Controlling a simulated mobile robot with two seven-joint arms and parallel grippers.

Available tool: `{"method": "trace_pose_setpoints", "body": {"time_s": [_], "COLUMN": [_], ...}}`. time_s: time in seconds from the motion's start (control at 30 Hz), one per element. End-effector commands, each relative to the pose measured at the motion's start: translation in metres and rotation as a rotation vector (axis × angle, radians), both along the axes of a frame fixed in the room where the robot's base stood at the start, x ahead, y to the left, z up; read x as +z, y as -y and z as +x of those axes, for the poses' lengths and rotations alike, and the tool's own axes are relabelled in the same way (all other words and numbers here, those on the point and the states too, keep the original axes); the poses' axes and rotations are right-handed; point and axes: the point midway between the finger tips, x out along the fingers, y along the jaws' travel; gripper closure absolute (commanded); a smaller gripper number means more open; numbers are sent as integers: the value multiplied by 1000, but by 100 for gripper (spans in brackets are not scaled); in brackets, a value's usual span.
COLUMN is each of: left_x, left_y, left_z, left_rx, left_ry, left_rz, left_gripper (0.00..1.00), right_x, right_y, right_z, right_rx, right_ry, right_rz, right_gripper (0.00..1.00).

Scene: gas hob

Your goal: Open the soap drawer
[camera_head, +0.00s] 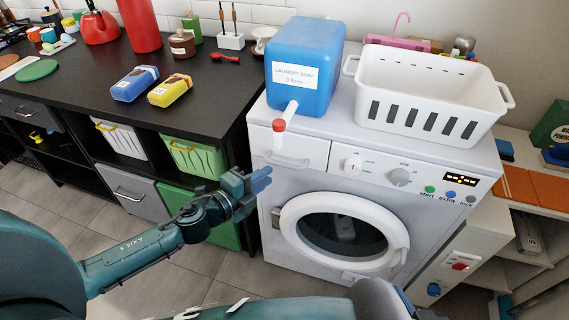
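The soap drawer (312,149) is at the upper left of the white washing machine's front, with a pale bar handle (290,162) on it. It looks shut, its front flush with the panel. My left gripper (265,180) is left of and a little below the handle, apart from it in the picture. Its bluish fingers point right and appear empty; their gap is too small to judge. A grey-blue part of my body shows at the bottom edge, but I cannot make out my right gripper.
A blue laundry soap container (306,62) stands on the washer above the drawer, its red-capped spout (279,125) overhanging the front. A white basket (428,95) is beside it. The round door (343,234) is below. A dark counter (90,88) with bins stands left.

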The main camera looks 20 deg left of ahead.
Motion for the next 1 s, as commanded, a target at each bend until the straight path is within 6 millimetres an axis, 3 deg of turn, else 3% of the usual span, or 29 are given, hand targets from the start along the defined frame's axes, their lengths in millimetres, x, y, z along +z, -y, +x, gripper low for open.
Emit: {"method": "trace_pose_setpoints", "body": {"time_s": [0.2, 0.4, 0.8, 1.0], "left_x": [-7, -13, -14, -14], "left_y": [19, 29, 32, 32], "left_z": [41, 63, 69, 69], "left_rx": [2, 1, 1, 1], "left_ry": [2, 1, -1, -1], "left_rz": [-3, -3, -3, -3], "left_gripper": [81, 81, 81, 96], "right_x": [-2, -4, 2, 2], "right_y": [-1, 0, 0, 0], "right_z": [0, 0, 2, 2], "right_rx": [1, 1, -1, -2], "right_ry": [-6, -4, 12, 13], "right_rz": [0, -1, 2, 1], "right_gripper": [100, 100, 100, 100]}}
